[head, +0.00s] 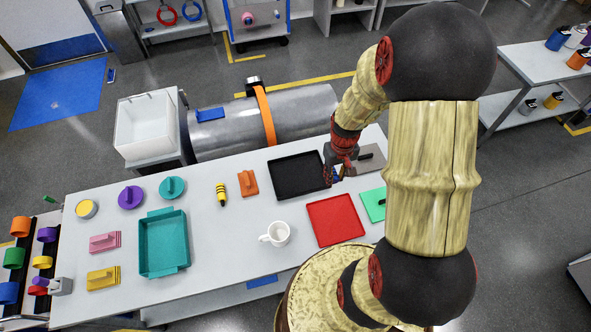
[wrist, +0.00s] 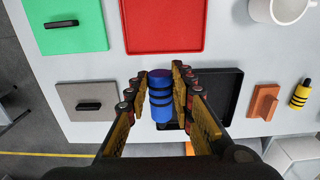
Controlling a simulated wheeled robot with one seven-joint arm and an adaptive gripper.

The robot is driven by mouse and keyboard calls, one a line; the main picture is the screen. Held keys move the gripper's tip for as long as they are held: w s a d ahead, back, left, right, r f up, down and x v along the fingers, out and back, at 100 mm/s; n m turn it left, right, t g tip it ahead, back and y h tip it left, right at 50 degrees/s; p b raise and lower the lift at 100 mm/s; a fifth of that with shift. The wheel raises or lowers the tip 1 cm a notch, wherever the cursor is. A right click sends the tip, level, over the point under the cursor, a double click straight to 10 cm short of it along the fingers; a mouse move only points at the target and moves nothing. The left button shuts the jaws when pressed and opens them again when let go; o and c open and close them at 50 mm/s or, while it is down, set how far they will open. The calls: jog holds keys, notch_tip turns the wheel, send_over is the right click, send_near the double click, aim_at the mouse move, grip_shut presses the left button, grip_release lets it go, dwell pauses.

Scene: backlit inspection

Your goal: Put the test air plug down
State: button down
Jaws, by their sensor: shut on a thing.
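A blue cylindrical plug with black bands (wrist: 160,112), which fits the test air plug, is between the fingers of my gripper (wrist: 160,75) in the wrist view. The fingers are shut on its sides. In the head view my gripper (head: 335,175) is at the right edge of the black tray (head: 288,187), and the plug shows only as a small blue patch there. The black tray also shows behind the plug in the wrist view (wrist: 228,95). I cannot tell whether the plug touches anything below.
A red tray (head: 335,220) lies nearer on the white table (head: 215,215). A grey handled plate (head: 371,158) and a green one (head: 373,205) are to the right. A yellow-black plug (head: 221,195), an orange block (head: 248,183) and a white mug (head: 276,234) stand left.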

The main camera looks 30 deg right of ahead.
jog(key=w+a+f, duration=0.4)
jog(key=w, duration=0.3)
send_over(301, 183)
jog(key=f, duration=0.4)
jog(key=shift+s+d+f, duration=0.15)
jog(key=shift+s, duration=0.25)
jog(key=shift+w+a+f, duration=0.25)
jog(key=shift+w+f, duration=0.1)
jog(key=shift+f, duration=1.65)
jog(key=shift+f, duration=0.2)
jog(key=c, duration=1.5)
grip_release()
jog(key=shift+c, duration=0.2)
jog(key=shift+r, duration=0.15)
